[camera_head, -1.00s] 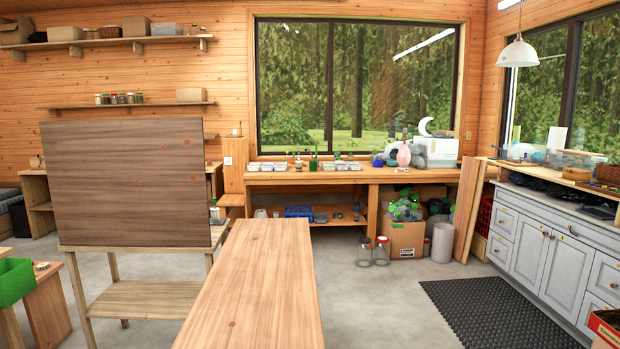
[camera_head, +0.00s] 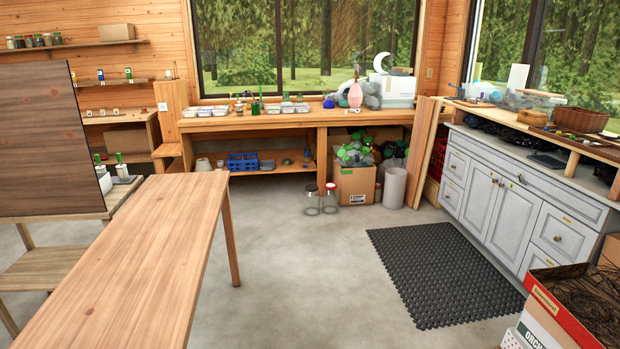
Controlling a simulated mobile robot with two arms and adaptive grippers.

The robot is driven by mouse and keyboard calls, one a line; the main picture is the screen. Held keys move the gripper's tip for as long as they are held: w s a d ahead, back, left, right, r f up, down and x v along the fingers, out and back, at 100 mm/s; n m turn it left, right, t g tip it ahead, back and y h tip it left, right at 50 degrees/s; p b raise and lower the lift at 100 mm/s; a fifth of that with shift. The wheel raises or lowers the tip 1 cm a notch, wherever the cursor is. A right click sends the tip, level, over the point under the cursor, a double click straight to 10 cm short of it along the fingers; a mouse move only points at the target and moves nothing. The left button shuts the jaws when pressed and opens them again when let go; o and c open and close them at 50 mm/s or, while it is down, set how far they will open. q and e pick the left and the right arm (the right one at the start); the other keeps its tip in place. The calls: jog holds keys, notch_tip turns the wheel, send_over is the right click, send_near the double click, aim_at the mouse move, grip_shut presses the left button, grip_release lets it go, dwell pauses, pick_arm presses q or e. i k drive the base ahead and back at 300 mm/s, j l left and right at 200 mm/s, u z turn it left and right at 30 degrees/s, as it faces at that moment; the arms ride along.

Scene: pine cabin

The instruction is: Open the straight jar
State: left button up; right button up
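Two clear glass jars stand upright on the concrete floor in the head view, side by side, left of the cardboard box. The left jar (camera_head: 311,201) has a dark lid. The right jar (camera_head: 330,199) has a reddish lid. Both lids appear to be on. They are too small for me to tell which one is straight-sided. Neither of my grippers is in view.
A long wooden table (camera_head: 130,265) fills the lower left. A workbench (camera_head: 290,118) runs under the window, with a cardboard box (camera_head: 355,184) and a grey cylinder (camera_head: 394,188) by it. A black mat (camera_head: 440,272) lies before grey cabinets (camera_head: 505,205). Bare floor is clear in the middle.

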aim_at(239, 110)
jog(key=i+l+z, duration=0.2)
jog(key=i+l, duration=0.15)
jog(key=i, duration=0.15)
jog(key=i+l+z, duration=0.15)
jog(key=i+l, duration=0.15)
jog(key=i, duration=0.2)
jog(key=i+j+u, duration=0.1)
jog(key=i+u, duration=0.2)
jog(key=i, duration=0.55)
jog(key=i+l+u, duration=0.15)
jog(key=i+u, duration=0.15)
jog(key=i, duration=0.55)
jog(key=i+l+u, duration=0.1)
jog(key=i, duration=2.4)
